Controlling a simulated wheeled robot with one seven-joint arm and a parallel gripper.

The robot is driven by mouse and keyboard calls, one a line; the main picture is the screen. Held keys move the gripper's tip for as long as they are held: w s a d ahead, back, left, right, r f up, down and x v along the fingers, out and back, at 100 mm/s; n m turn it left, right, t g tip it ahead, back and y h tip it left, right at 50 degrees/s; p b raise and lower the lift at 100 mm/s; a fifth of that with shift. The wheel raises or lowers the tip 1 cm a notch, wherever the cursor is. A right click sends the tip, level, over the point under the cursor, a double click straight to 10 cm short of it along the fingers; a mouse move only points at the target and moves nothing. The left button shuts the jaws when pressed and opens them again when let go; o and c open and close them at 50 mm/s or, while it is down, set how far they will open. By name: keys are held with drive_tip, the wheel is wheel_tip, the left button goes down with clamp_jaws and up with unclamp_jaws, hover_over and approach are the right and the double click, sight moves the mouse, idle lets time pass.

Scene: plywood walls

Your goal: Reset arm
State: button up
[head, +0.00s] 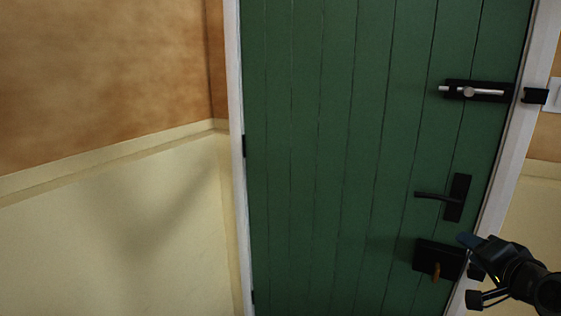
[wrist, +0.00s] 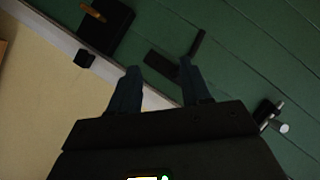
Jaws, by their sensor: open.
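My gripper (wrist: 160,88) is open and empty in the wrist view, its two dark blue fingers apart and pointing toward the green door. In the head view my gripper (head: 466,246) is at the lower right, in front of the door's right edge, near the black lock box. The green plank door (head: 330,150) appears shut in its white frame. Whether the fingers touch anything cannot be told.
The door has a silver bolt (head: 470,91) on a black plate, a black lever handle (head: 440,195) and a black lock box (head: 432,258) with a brass-coloured piece. A cream and orange wall (head: 110,150) stands at left. A white switch plate (head: 556,95) is at far right.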

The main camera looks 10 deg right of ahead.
drive_tip(key=s+a+f+n, duration=0.2)
drive_tip(key=s+a+f, duration=0.2)
drive_tip(key=s, duration=0.3)
drive_tip(key=s+a+f+n, duration=0.2)
drive_tip(key=s+a+f, duration=0.2)
drive_tip(key=s, duration=0.4)
drive_tip(key=s+a+f+n, duration=0.2)
drive_tip(key=s+a+f, duration=0.2)
drive_tip(key=s, duration=0.3)
drive_tip(key=s+a+r+n, duration=0.2)
drive_tip(key=s+a, duration=0.1)
drive_tip(key=s, duration=0.4)
drive_tip(key=s+a+r+n+y, duration=0.1)
drive_tip(key=s+a+r+n, duration=0.1)
drive_tip(key=s, duration=0.6)
drive_tip(key=s+a+r+n+y, duration=0.1)
drive_tip(key=s+a+r+n, duration=0.1)
drive_tip(key=s+a+r, duration=0.2)
drive_tip(key=s+a, duration=0.2)
drive_tip(key=s, duration=0.1)
drive_tip(key=shift+s+t, duration=0.25)
drive_tip(key=shift+t, duration=0.15)
